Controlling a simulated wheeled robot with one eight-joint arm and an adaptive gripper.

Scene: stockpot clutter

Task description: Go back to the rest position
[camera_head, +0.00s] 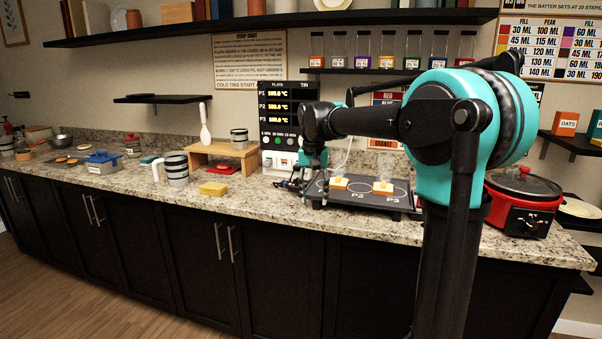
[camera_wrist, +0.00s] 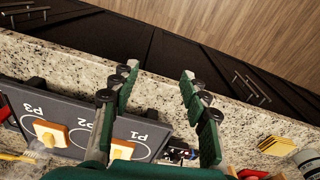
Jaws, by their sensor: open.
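My gripper (camera_head: 312,190) hangs at the left end of the dark hot plate (camera_head: 400,207) in the head view, partly hidden by my own wrist. The hot plate (camera_wrist: 72,112) lies beside and below the left finger.
A red cooker (camera_head: 522,205) stands right of the plate. A display panel (camera_head: 287,115) and low shelf (camera_head: 400,72) are behind.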

